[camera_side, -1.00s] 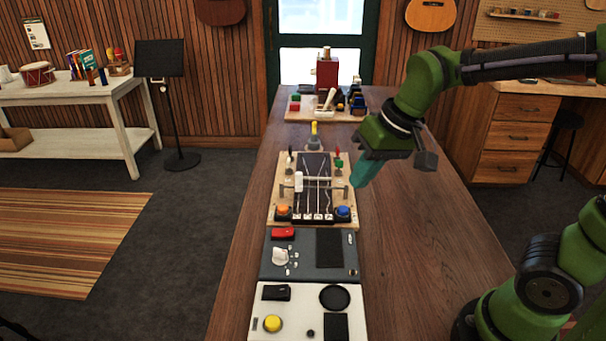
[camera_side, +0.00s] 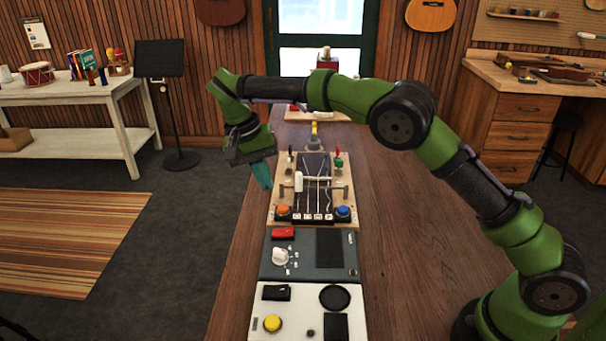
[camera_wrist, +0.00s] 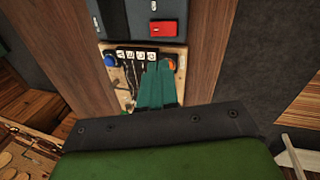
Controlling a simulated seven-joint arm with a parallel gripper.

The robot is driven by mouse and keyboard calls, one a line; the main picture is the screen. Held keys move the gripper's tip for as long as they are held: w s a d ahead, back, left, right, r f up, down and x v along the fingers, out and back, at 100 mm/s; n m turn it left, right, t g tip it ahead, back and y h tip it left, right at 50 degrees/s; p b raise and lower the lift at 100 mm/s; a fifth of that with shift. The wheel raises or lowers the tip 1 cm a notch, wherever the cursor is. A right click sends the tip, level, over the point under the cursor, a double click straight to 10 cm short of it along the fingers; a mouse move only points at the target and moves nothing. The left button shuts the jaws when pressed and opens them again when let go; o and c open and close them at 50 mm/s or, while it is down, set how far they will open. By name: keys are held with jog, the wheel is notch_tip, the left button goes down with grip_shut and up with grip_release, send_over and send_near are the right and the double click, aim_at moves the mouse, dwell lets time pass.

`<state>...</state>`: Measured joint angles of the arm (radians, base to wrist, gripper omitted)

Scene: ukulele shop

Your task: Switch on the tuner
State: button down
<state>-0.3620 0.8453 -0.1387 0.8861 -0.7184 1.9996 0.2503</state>
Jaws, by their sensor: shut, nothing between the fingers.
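A dark grey panel (camera_side: 300,265) lies on the bench with a red switch (camera_side: 283,233), a white knob (camera_side: 280,256) and a dark screen (camera_side: 329,248). No label confirms which unit is the tuner. In the wrist view the red switch (camera_wrist: 163,28) shows at the top. Beyond the panel is a wooden board (camera_side: 353,221) with strings, an orange button (camera_side: 283,209) and a blue button (camera_side: 343,211). My gripper (camera_side: 263,178) is shut and empty, its teal fingers (camera_wrist: 157,85) above the board's left edge, apart from the red switch. The fingers hide part of the board in the wrist view.
A white panel (camera_side: 259,313) with a yellow button (camera_side: 272,323) lies nearest the camera. Small upright posts stand on the board's far half. A yellow-tipped piece (camera_side: 314,132) and a red box (camera_side: 327,62) are farther back. The bench (camera_side: 400,240) is clear on the right.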

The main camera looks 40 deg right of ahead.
aim_at(289, 231)
jog(key=shift+s+a+r+m, duration=0.1)
jog(key=shift+s+r+m, duration=0.05)
jog(key=shift+r+m, duration=0.35)
jog(key=shift+s+a+r+m, duration=0.1)
jog(key=shift+r+m, duration=0.2)
jog(key=shift+r, duration=0.25)
jog(key=x, duration=1.4)
jog(key=shift+s+a, duration=0.15)
jog(key=shift+a, duration=0.05)
jog(key=shift+s+d+f, duration=0.1)
jog(key=shift+d+f, duration=0.05)
jog(key=shift+f, duration=0.15)
